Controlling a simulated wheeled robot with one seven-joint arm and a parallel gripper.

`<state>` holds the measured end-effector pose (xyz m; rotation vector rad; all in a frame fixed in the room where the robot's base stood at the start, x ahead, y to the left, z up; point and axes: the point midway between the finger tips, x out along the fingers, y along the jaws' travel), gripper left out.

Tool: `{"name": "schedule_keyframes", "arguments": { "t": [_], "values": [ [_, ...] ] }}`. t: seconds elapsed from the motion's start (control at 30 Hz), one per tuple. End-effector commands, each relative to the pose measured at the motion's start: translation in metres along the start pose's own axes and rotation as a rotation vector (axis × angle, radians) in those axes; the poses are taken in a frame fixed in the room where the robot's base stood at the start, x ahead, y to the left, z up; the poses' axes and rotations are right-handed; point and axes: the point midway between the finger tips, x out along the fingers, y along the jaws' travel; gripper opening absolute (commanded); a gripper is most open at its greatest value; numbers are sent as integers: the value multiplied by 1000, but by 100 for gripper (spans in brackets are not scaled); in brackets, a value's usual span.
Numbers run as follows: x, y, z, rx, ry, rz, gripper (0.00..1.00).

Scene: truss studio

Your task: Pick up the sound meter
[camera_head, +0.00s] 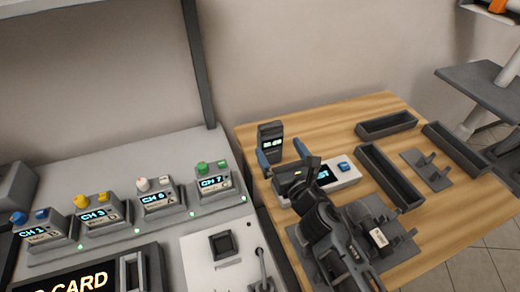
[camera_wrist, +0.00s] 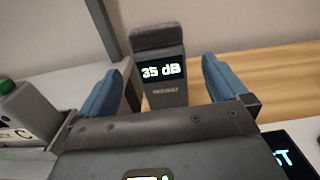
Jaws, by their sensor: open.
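The sound meter (camera_head: 270,137) is a dark upright block with a lit display, standing near the back left corner of the wooden table. In the wrist view the sound meter (camera_wrist: 161,88) shows "35 dB" and a dark rounded top. My gripper (camera_head: 283,152) is open, with its blue fingers pointing at the meter from the front. In the wrist view my gripper (camera_wrist: 162,72) has one finger on each side of the meter in the picture. I see no contact.
A white box with a lit display and blue button (camera_head: 344,166) is beside my gripper. Dark trays (camera_head: 388,176) and brackets lie to the right on the wooden table (camera_head: 330,118). A grey console with channel modules (camera_head: 213,182) is at left. A dark post (camera_head: 199,65) rises behind it.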

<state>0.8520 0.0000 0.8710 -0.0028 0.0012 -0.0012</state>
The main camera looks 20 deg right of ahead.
Motion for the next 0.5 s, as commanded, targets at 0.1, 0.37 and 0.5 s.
{"name": "schedule_keyframes", "arguments": {
  "t": [0.1, 0.37, 0.5],
  "values": [
    [14, 0, 1, 0, -2, 0, 100],
    [47, 0, 1, 1, -3, 1, 100],
    [62, 0, 0, 3, -2, 1, 100]
  ]
}}
